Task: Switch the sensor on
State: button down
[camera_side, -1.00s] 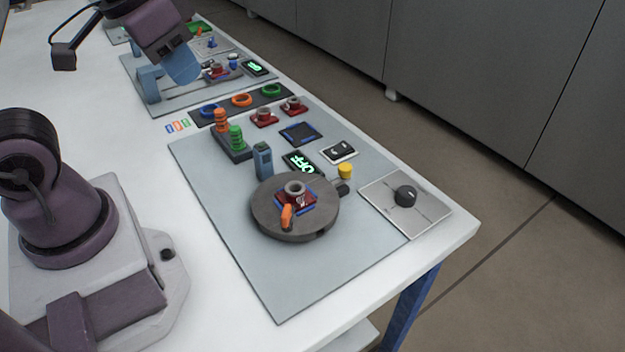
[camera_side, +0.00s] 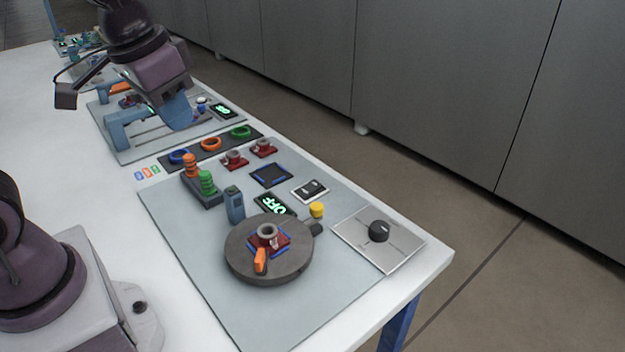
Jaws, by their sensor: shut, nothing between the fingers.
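A small display (camera_side: 274,205) on the near panel reads OFF in green. A blue-grey upright box (camera_side: 235,204), which may be the sensor, stands left of it. A small plate with a black rocker switch (camera_side: 311,190) lies right of the display; I cannot tell its position. My gripper (camera_side: 178,114) is shut and empty, with blue fingers pointing down. It is over the far panel, well away from the near display and rocker, and hides part of that panel.
A round turntable (camera_side: 292,267) holds a red and grey part and an orange piece. A second lit display (camera_side: 223,111) is beside my gripper.

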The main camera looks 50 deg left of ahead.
jog(key=w+a+f+g, duration=0.25)
jog(key=w+f, duration=0.25)
jog(key=w, duration=0.6)
jog(key=t, duration=0.1)
send_over(317, 183)
jog(key=s, duration=0.3)
notch_tip(317, 183, down, 10)
jog(key=f, duration=0.1)
jog(key=shift+w+r+m, duration=0.15)
jog(key=shift+r+m, duration=0.1)
jog(key=shift+m, duration=0.05)
jog(key=f, duration=0.4)
jog(key=w+f, duration=0.1)
jog(key=f, duration=0.4)
jog(key=w+f, duration=0.1)
jog(key=f, duration=0.4)
jog(key=shift+w, duration=0.1)
